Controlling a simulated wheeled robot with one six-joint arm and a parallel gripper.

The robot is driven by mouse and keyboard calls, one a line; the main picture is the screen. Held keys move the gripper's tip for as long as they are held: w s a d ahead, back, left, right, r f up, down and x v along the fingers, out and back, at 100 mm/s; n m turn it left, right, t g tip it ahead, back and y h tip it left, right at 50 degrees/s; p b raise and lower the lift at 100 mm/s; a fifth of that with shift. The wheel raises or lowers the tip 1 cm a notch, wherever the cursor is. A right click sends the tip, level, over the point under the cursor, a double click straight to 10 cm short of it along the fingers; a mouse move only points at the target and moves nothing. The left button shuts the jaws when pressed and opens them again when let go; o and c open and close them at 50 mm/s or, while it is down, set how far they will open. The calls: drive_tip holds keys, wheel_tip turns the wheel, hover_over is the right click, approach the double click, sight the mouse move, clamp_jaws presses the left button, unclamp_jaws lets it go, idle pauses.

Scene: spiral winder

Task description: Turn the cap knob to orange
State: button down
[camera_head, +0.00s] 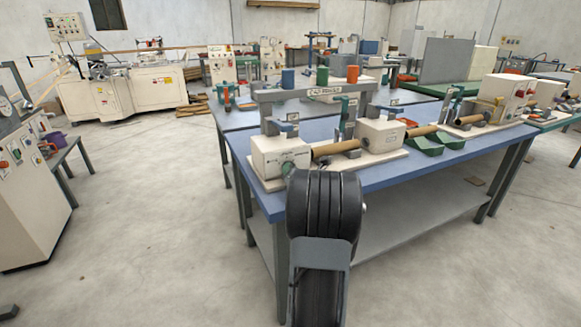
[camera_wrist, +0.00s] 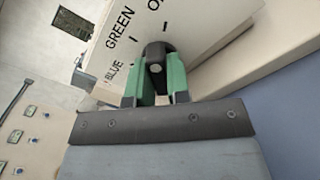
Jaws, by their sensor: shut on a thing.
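The cap knob (camera_wrist: 158,50) is a dark, rounded knob on the front face of a cream box (camera_wrist: 195,22) in the wrist view. Printed on that face are BLUE, GREEN and a cut-off word starting with O, with tick marks. My gripper (camera_wrist: 156,72) has green fingers shut on the knob from both sides. Which mark the knob points to cannot be told. In the head view the cream box (camera_head: 272,151) stands at the near left corner of the blue table, with my dark arm in front of it; the knob is largely hidden there.
The blue table (camera_head: 400,172) carries a brown tube (camera_head: 336,148) beside the box, another cream box (camera_head: 382,134) and green trays (camera_head: 427,146). A cream control cabinet (camera_head: 30,200) stands at the left. The floor between is clear.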

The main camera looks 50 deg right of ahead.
drive_tip(key=shift+m+p, duration=1.05)
drive_tip(key=shift+m, duration=0.65)
drive_tip(key=shift+f+m, duration=0.1)
drive_tip(key=shift+m, duration=0.2)
drive_tip(key=c, duration=1.1)
unclamp_jaws()
drive_tip(key=p+v, duration=0.1)
drive_tip(key=v, duration=1.3)
drive_tip(key=shift+w, duration=0.1)
